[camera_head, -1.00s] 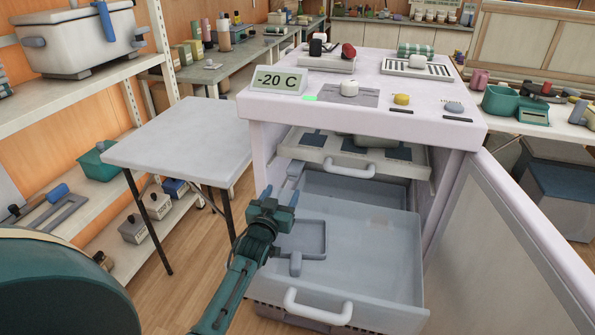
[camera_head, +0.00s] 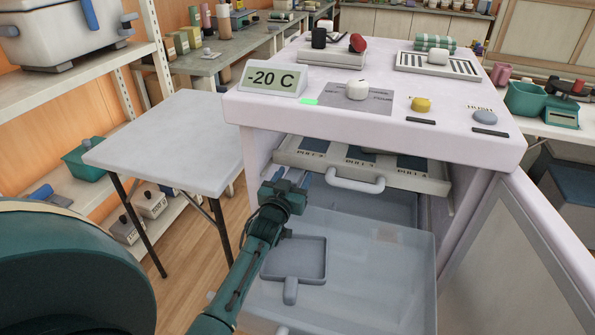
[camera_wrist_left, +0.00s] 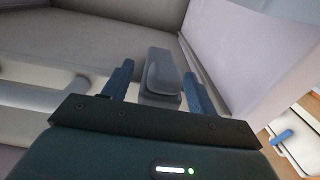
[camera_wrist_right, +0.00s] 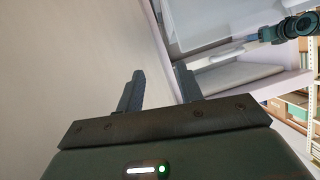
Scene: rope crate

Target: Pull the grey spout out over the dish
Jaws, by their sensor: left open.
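The grey spout (camera_wrist_left: 160,75) shows in the left wrist view as a blunt block between my left fingers. In the head view it is mostly hidden behind my left gripper (camera_head: 292,180), at the left side of the cabinet opening. My left gripper is open, with one finger on each side of the spout; I cannot tell whether either touches it. The grey square dish (camera_head: 296,258) with a short handle lies below and in front of the gripper, in the pulled-out lower drawer area. My right gripper (camera_wrist_right: 158,72) is open and empty in the right wrist view.
The white cabinet (camera_head: 395,125) has a -20 C display (camera_head: 272,79) on top. A shallow upper drawer (camera_head: 355,183) with a white handle sits just right of my left gripper. The open door (camera_head: 500,260) stands at right. A bare grey table (camera_head: 175,140) is at left.

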